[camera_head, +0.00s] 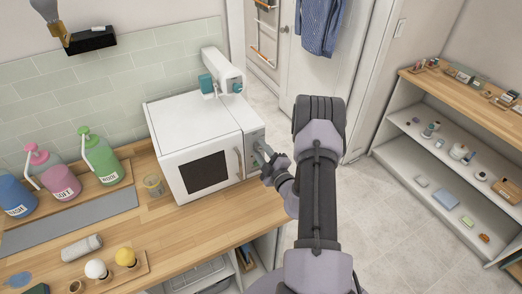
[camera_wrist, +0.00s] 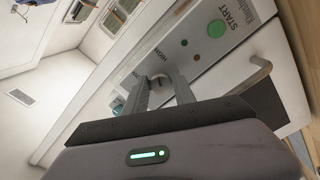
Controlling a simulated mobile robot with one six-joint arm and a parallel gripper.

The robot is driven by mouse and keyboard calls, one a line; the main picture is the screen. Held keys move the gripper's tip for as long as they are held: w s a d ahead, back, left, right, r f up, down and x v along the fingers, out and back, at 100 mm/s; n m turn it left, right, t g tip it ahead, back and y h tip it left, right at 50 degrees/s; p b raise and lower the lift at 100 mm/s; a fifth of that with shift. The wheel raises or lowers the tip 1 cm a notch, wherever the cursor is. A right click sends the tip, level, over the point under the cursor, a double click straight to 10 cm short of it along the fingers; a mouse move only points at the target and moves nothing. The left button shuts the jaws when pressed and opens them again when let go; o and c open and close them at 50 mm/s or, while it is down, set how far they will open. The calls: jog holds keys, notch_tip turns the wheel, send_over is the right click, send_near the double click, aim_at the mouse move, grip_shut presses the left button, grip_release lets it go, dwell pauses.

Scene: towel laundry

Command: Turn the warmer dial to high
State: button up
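The warmer is a white box (camera_head: 190,112) with a dark window in its front door, standing on the wooden counter. In the wrist view its control panel (camera_wrist: 192,42) shows a green START button (camera_wrist: 216,29) and the word HIGH. My gripper (camera_head: 264,156) is at the panel on the warmer's right side. In the wrist view my gripper (camera_wrist: 162,82) has its two grey fingers apart, with their tips near the panel below HIGH. The dial is mostly hidden at the fingertips; I cannot tell whether they touch it or where it points.
A door handle (camera_wrist: 262,69) juts out near my gripper. The floor to the right is clear.

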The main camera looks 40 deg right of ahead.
jog(key=o, duration=0.3)
jog(key=shift+o, duration=0.2)
jog(key=b+v, duration=0.1)
jog(key=v, duration=1.6)
jog(key=shift+a, duration=0.15)
jog(key=shift+s, duration=0.1)
